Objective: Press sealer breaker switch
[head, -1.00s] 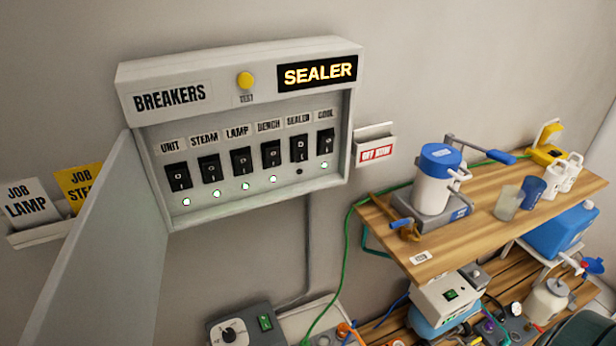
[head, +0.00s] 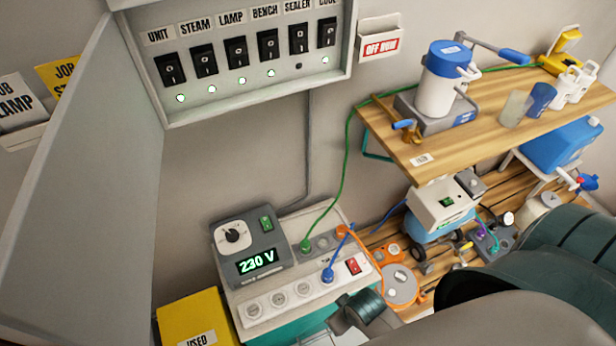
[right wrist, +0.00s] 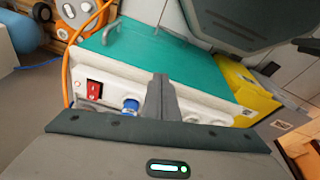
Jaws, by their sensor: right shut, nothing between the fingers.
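The breaker panel (head: 232,98) hangs on the wall at the top of the head view, its upper part cut off. The sealer breaker switch (head: 298,38) is the black rocker under the SEALER label. The small lamp (head: 298,66) below it is dark, while the lamps under the other switches glow green. My right gripper (right wrist: 159,88) is shut and empty in the right wrist view, with the white socket strip of the teal-topped box behind it. My right arm enters the head view at lower right, well below the panel. My left gripper is out of view.
The open panel door (head: 90,190) juts out on the left. A voltage unit (head: 255,250) reading 230 V stands on the box below, near a yellow bin (head: 195,318). A wooden shelf (head: 425,150) with bottles is at right. Wall below the panel is clear except cables.

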